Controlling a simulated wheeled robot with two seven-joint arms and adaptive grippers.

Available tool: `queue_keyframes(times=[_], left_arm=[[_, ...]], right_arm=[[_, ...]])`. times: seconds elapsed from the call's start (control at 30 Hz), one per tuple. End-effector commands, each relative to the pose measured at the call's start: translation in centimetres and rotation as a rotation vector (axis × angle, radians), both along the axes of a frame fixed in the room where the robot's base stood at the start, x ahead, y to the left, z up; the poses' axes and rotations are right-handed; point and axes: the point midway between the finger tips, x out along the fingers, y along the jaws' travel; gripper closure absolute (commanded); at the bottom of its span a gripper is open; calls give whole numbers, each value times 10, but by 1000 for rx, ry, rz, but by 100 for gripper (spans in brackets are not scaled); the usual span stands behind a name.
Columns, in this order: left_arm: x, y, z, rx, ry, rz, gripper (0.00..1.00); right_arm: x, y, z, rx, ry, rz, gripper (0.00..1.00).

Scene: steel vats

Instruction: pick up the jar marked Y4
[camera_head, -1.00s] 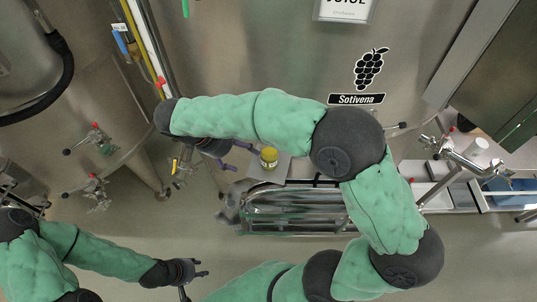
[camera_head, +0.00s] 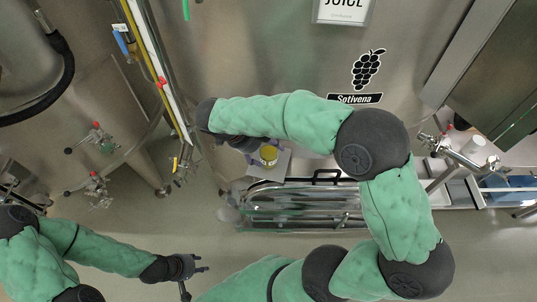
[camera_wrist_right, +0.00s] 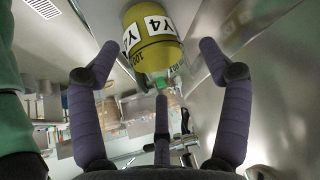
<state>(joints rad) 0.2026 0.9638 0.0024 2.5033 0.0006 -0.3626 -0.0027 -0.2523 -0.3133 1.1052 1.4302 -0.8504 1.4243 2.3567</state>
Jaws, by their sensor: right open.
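The jar marked Y4 (camera_wrist_right: 152,42) is yellow with black-on-white Y4 labels. In the wrist view it sits at the top, beyond and between the spread fingers of my right gripper (camera_wrist_right: 160,62). In the head view the jar (camera_head: 269,154) stands on a small grey plate (camera_head: 280,170) below the large vat. My right gripper (camera_head: 250,148) is just left of it, partly hidden under my forearm. The right gripper is open and empty, and I see no contact with the jar. My left gripper (camera_head: 196,279) is open and empty at the lower left, away from the jar.
A large steel vat (camera_head: 270,60) with a Sotivena label stands behind the jar. Another vat with red-topped valves (camera_head: 97,138) is at the left. The floor between is clear.

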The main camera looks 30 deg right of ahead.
Motion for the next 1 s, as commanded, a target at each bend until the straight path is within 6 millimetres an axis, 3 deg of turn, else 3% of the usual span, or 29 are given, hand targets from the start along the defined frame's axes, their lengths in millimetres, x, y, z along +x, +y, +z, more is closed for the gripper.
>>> queue_keyframes(times=[0.07,0.3,0.37,0.4,1.0], left_arm=[[0,0,0,0,0,0,60],[0,0,0,0,0,0,60],[0,0,0,0,0,0,60],[0,0,0,0,0,0,60],[0,0,-6,0,0,0,60]], right_arm=[[0,0,0,0,0,0,22],[0,0,0,1,0,0,84],[0,0,0,1,-1,1,84],[0,0,0,1,-1,1,91],[2,6,6,1,-1,2,91]])
